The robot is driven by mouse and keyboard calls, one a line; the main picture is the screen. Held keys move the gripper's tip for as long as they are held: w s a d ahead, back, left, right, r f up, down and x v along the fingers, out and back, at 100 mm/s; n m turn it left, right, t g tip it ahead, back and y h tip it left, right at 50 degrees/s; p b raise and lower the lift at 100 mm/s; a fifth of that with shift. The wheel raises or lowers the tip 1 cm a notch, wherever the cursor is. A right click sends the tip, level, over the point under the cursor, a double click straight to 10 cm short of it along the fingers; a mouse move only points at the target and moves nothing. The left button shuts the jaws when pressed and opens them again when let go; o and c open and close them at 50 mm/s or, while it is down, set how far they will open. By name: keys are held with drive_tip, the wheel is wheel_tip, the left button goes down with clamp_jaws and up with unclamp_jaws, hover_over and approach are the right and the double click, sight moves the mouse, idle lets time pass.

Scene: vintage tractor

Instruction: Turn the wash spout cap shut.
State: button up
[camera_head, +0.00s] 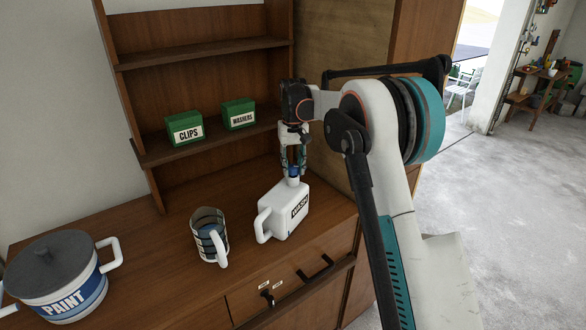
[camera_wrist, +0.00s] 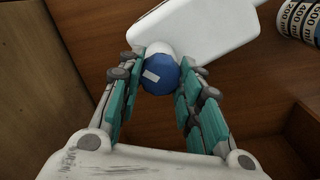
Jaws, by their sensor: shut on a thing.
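The wash jug (camera_head: 285,210) is a white container with a side handle and a black WASH label. It stands upright on the wooden worktop. Its blue spout cap (camera_wrist: 160,74) has a small pale mark on top and sits on the white spout. My gripper (camera_head: 293,171) comes down on the cap from above. In the wrist view my gripper (camera_wrist: 160,80) has its fingers on both sides of the cap, shut on it. In the head view the fingers partly hide the cap. I cannot tell how far the cap is turned.
A clear measuring mug (camera_head: 208,228) stands left of the jug. A paint pot (camera_head: 60,285) with a grey lid is at far left. Green CLIPS (camera_head: 185,127) and WASHERS (camera_head: 238,113) boxes sit on the shelf behind. Drawers (camera_head: 285,290) are below the worktop's front edge.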

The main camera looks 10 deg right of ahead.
sight(293, 166)
drive_tip(key=m+b, duration=0.1)
drive_tip(key=m, duration=0.4)
drive_tip(key=shift+m, duration=0.3)
idle(0.4)
drive_tip(key=o, duration=1.1)
drive_tip(key=shift+c, duration=0.2)
drive_tip(key=shift+r, duration=0.1)
wheel_tip(293, 166, up, 12)
